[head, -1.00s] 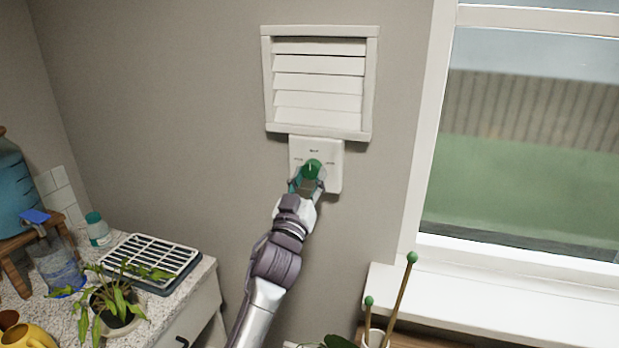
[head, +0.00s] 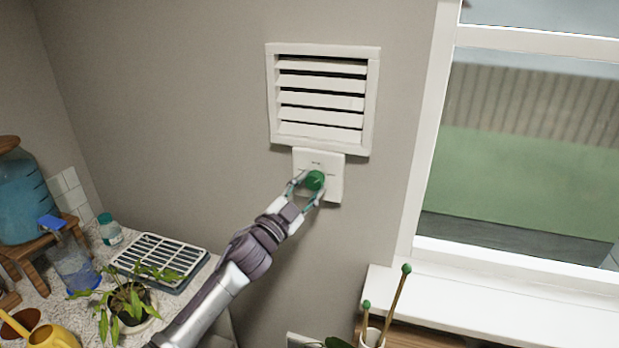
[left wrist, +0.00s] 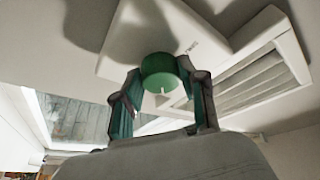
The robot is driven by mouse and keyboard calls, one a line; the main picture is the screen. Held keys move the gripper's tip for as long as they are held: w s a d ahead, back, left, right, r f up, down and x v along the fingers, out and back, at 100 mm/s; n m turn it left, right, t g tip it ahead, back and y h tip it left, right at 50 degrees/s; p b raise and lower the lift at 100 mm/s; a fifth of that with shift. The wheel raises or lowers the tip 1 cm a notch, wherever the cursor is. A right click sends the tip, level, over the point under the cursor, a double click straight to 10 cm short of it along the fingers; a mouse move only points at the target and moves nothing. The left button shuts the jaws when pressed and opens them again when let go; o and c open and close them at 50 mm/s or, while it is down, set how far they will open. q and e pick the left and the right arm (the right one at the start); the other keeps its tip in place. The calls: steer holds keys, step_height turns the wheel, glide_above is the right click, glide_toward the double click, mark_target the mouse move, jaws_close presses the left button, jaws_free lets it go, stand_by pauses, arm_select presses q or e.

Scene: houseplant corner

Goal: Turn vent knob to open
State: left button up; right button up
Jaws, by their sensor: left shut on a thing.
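The green vent knob (head: 315,180) sits on a white wall plate (head: 331,162) below the louvred vent (head: 322,99). The vent slats stand apart, with dark gaps between them. My left gripper (head: 308,187) is shut on the knob, one finger on each side. In the left wrist view the knob (left wrist: 165,74) shows its pale pointer mark between the two fingers (left wrist: 164,92). The plate's lettering is too small to read. My right gripper is not in view.
The window (head: 530,140) and its sill (head: 480,308) are at right. A counter at lower left holds a potted plant (head: 128,302), a drying rack (head: 160,258), a jug (head: 75,265) and a yellow watering can (head: 50,336). The wall around the vent is bare.

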arm_select(q)
steer(key=m+p, duration=0.1)
steer(key=m+g+p, duration=0.1)
steer(key=m, duration=0.1)
steer(key=shift+a+r, duration=0.15)
steer(key=shift+r, duration=0.15)
steer(key=shift+f+m+g+h+p, duration=0.1)
steer(key=shift+m+g+h+p, duration=0.2)
steer(key=shift+m+g+p, duration=0.5)
steer(key=shift+m, duration=0.3)
steer(key=o, duration=1.1)
steer(key=shift+o, duration=0.2)
steer(key=v, duration=1.2)
steer(key=shift+f, duration=0.15)
